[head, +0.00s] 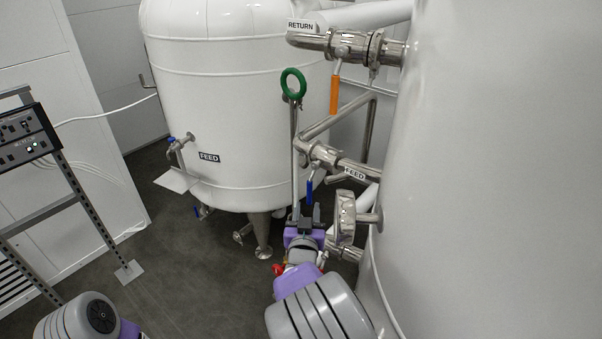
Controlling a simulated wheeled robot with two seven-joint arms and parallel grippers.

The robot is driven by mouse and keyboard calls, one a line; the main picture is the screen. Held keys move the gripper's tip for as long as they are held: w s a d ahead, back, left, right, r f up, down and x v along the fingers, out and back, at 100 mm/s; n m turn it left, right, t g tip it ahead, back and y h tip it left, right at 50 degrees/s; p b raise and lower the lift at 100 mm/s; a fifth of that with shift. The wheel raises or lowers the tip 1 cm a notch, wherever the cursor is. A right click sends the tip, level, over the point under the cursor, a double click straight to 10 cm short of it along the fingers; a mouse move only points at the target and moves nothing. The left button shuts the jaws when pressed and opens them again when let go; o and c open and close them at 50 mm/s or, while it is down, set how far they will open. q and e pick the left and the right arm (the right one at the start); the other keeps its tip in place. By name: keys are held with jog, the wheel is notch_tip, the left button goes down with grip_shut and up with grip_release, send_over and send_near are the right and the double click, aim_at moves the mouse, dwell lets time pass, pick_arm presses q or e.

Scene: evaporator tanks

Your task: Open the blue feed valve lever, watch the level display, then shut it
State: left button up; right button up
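I can make out no readable level display.
An orange lever (334,95) hangs under the RETURN pipe (322,41). A green ring handle (293,83) stands above the feed pipe. The large tank (480,180) fills the right side. Another white tank (235,110) stands behind. A control box (24,138) on a frame is left. The floor between is clear.

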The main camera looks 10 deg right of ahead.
aim_at(309, 195)
jog(key=shift+b+x, duration=0.3)
jog(key=shift+x, duration=3.2)
grip_shut()
